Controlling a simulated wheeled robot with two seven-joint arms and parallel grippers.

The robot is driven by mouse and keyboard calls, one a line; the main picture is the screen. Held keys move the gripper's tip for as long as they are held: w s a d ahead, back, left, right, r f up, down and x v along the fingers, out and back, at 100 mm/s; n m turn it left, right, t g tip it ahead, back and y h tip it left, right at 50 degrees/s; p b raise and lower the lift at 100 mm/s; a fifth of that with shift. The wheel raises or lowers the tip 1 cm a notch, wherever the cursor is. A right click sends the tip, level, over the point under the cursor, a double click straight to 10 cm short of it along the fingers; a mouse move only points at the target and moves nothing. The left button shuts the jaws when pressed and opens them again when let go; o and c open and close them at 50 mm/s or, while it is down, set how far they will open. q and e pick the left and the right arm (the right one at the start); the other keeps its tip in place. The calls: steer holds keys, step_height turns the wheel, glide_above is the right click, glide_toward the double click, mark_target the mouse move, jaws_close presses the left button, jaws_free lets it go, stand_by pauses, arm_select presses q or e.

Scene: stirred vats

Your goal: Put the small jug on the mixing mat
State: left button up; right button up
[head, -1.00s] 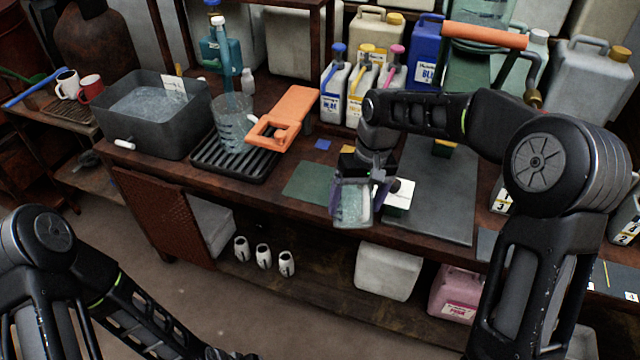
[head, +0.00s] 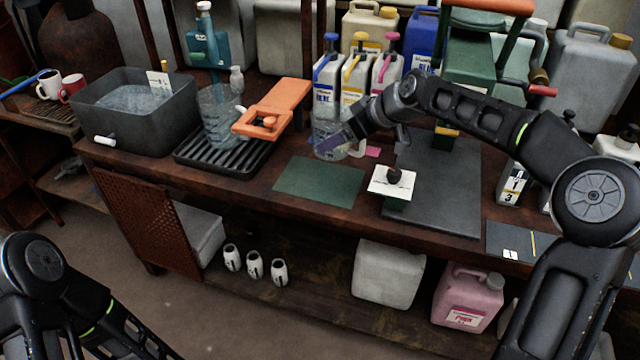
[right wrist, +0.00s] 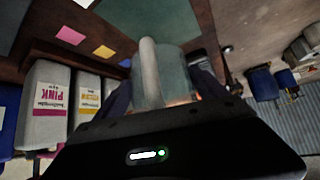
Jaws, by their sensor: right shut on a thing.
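The small jug (head: 326,132) is clear glass. My right gripper (head: 330,147) is shut on it, beyond the back edge of the green mat and in front of the tall bottles. The gripper partly hides it, and I cannot tell how far it is above the counter. In the right wrist view the jug (right wrist: 172,72) is between the two dark fingers, with its pale handle side showing. A flat green mat (head: 318,183), which looks like the mixing mat, lies bare on the counter. My left arm shows at lower left, but its gripper is outside the frame.
A larger clear jug (head: 218,118) stands on the black drip rack (head: 205,160) beside an orange clamp-like piece (head: 280,105). White bottles (head: 327,85) stand behind my right gripper. A white card with a dark knob (head: 392,181) sits right of the mat, near a dark grey sheet (head: 450,190).

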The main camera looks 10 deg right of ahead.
mark_target(347, 150)
steer(key=shift+f, duration=2.55)
steer(key=shift+f+b, duration=0.4)
steer(key=shift+f, duration=2.1)
steer(key=shift+f, duration=0.15)
steer(key=o, duration=1.4)
